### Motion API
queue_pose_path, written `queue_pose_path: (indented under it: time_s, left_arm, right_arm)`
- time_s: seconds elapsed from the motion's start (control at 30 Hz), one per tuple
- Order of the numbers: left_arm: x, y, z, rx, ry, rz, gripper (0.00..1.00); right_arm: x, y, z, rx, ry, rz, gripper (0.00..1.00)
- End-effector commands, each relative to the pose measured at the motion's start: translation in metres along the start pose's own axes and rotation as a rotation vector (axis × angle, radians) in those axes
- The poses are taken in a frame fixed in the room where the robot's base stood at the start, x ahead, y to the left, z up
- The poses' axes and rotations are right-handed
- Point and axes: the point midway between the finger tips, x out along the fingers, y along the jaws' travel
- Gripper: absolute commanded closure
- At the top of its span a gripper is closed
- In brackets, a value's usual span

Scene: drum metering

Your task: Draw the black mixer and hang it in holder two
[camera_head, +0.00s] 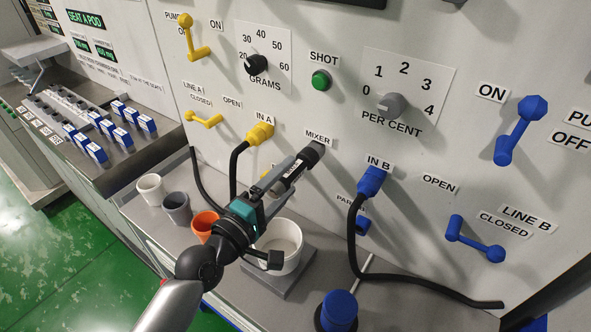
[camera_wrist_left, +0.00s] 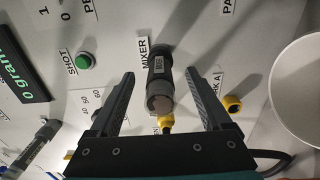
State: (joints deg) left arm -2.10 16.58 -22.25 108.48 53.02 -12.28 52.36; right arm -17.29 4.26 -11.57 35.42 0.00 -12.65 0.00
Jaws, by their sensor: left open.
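The black mixer (camera_head: 302,165) sticks out from the panel under the MIXER label, with a grey end. My left gripper (camera_head: 275,187) is at its near end. In the left wrist view the black mixer (camera_wrist_left: 159,80) stands between the two spread fingers of my left gripper (camera_wrist_left: 161,74), with a gap on each side. The fingers are open and hold nothing. I cannot make out a holder marked two. My right gripper is not in view.
A white tub (camera_head: 283,245) stands below my left gripper. Orange (camera_head: 203,226), grey (camera_head: 176,208) and white (camera_head: 150,189) cups stand left of it. A yellow plug (camera_head: 259,134) and blue plug (camera_head: 371,181) with black hoses flank the mixer. A blue-topped object (camera_head: 339,310) stands in front.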

Motion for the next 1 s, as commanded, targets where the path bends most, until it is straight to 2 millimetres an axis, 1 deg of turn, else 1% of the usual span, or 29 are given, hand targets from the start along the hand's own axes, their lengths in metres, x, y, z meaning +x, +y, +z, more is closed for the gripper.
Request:
queue_pose_path:
  time_s: [0.03,0.2,0.43,0.6,1.0]
  left_arm:
    - [0.009,0.0,0.0,0.0,0.0,0.003,0.18]
    - [0.033,0.0,0.0,0.0,0.0,0.001,0.18]
    - [0.055,0.0,0.0,0.001,0.0,0.0,0.18]
    - [0.061,0.001,0.0,0.002,-0.001,0.002,0.18]
    - [0.062,0.002,0.002,-0.001,-0.003,0.004,0.18]
  right_arm:
    - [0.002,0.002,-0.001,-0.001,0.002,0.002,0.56]
    - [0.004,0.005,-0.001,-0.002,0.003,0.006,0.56]
    - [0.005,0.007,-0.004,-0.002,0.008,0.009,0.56]
    - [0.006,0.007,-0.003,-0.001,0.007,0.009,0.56]
    - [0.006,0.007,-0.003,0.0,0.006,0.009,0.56]
